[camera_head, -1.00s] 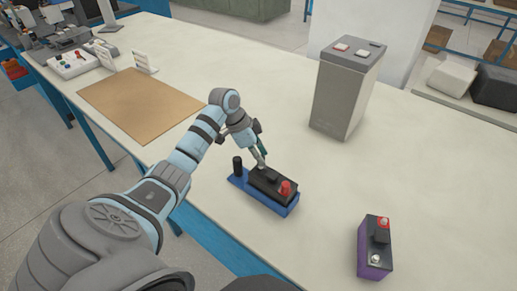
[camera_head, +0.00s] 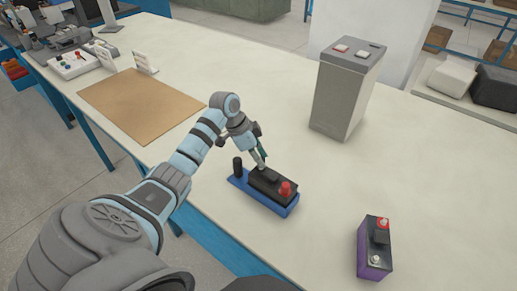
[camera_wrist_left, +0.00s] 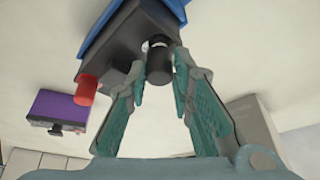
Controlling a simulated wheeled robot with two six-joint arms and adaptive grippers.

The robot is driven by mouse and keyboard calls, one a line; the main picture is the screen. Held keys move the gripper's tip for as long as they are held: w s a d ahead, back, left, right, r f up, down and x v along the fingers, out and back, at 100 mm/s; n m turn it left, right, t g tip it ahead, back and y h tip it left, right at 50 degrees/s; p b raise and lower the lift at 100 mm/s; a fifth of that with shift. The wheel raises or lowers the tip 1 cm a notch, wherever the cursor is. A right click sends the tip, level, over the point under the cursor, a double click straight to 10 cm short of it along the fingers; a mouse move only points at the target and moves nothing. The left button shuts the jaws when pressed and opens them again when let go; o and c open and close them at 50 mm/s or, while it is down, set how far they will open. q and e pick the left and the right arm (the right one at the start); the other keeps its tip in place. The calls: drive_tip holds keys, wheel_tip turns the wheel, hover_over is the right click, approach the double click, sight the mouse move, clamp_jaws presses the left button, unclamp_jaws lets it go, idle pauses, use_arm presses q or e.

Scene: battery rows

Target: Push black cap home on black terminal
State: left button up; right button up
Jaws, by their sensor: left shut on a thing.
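The blue battery with a black top (camera_head: 272,186) stands on the table. A red cap (camera_head: 286,189) is on its near right end and also shows in the wrist view (camera_wrist_left: 87,89). My left gripper (camera_head: 261,165) points down at the black top's far left end. In the wrist view its fingertips (camera_wrist_left: 160,75) are shut around a black cap (camera_wrist_left: 158,66), close against the black top. A small light patch shows at the cap's far end; I cannot tell how far the cap sits on the black terminal, which is hidden. My right gripper is not in view.
A black post (camera_head: 237,166) stands at the blue base's left end, close to my gripper. A brown mat (camera_head: 140,105) lies at the left. Table between is clear.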

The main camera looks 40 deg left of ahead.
use_arm(q)
drive_tip(key=shift+f, duration=0.5)
idle(0.4)
drive_tip(key=o, duration=0.9)
drive_tip(key=o, duration=0.5)
wheel_tip(320, 180, up, 7)
drive_tip(key=p, duration=0.8)
drive_tip(key=shift+r, duration=0.15)
